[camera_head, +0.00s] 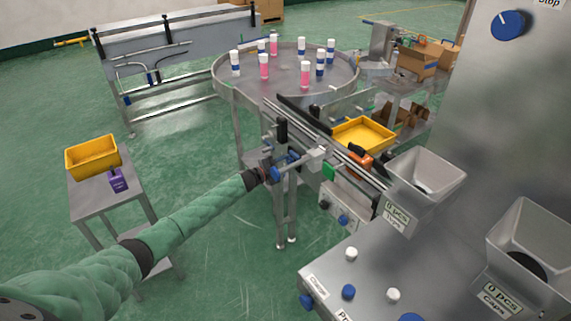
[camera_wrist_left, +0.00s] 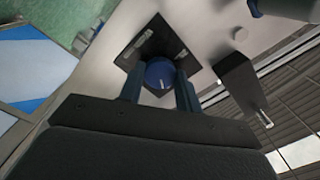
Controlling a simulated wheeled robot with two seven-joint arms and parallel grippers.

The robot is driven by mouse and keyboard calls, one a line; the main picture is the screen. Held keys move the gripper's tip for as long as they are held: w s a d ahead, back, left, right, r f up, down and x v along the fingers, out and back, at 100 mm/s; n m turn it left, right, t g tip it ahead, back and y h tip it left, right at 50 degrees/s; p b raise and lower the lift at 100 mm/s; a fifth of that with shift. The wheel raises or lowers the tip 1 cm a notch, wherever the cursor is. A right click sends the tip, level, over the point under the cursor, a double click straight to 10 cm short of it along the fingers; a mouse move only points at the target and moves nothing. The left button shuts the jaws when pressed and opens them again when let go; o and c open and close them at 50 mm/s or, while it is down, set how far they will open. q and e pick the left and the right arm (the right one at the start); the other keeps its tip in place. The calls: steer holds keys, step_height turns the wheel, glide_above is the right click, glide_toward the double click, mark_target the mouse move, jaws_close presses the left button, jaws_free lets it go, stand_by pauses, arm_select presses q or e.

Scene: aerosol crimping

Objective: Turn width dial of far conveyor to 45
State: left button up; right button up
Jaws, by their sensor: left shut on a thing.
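My left gripper (camera_head: 268,174) reaches the near end of the conveyor (camera_head: 318,135) beside the round table. In the left wrist view, its two fingers (camera_wrist_left: 160,92) are shut on a round blue dial (camera_wrist_left: 159,76), one finger on each side. In the head view the dial is small and partly hidden at the gripper. My right gripper is out of view.
A round metal turntable (camera_head: 230,88) holds several white-capped bottles. A small side table (camera_head: 87,200) bears a yellow bin (camera_head: 92,158) and a purple item (camera_head: 118,180). Metal hoppers (camera_head: 425,180) and a control panel with knobs stand at the right. Green floor lies open at lower centre.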

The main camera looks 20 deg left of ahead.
arm_select(q)
steer(key=shift+f+n, duration=0.1)
steer(key=shift+n, duration=0.9)
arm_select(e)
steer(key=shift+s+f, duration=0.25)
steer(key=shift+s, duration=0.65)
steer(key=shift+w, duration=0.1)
